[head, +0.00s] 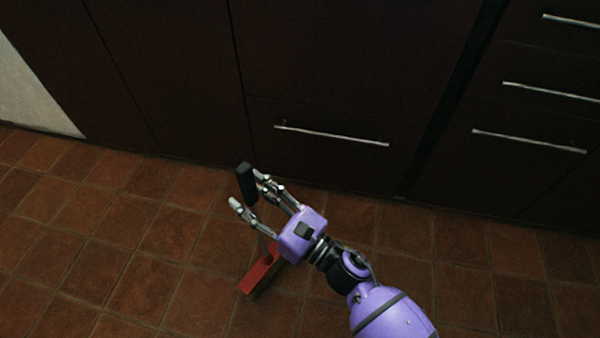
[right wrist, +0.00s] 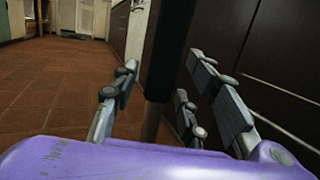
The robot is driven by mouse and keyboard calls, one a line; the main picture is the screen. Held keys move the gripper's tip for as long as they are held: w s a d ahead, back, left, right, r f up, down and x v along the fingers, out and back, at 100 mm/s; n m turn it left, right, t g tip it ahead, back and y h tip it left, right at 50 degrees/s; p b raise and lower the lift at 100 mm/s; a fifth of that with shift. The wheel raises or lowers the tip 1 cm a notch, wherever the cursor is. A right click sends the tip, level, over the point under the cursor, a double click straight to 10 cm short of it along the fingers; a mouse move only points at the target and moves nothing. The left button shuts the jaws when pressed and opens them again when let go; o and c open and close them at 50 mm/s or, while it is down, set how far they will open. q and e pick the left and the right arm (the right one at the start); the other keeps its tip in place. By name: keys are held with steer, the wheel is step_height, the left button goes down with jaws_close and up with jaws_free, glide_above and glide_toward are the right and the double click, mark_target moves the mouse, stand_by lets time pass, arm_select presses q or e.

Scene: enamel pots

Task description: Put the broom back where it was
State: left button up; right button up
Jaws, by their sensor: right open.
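The broom stands upright on the tiled floor in the head view, with a black grip (head: 246,183) at its top and a red head (head: 262,273) at the floor. My right gripper (head: 249,192) is open at the upper part of the broom, with its fingers on either side of the handle. The right wrist view shows the black grip (right wrist: 170,45) rising between the spread fingers (right wrist: 160,75), with a thinner brownish shaft below. Whether any finger touches it, I cannot tell. Part of the shaft is hidden behind my gripper. My left gripper is out of view.
Dark cabinets with a low drawer handle (head: 330,135) stand just behind the broom. More drawers (head: 528,143) are at the right. A pale wall (head: 35,95) is at the far left. The tiled floor (head: 110,235) to the left is clear.

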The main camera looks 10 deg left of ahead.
arm_select(q)
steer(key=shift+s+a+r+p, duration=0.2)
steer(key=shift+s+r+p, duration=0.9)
steer(key=shift+p, duration=0.1)
arm_select(e)
steer(key=v, duration=1.2)
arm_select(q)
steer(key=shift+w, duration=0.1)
arm_select(e)
steer(key=shift+s, duration=0.1)
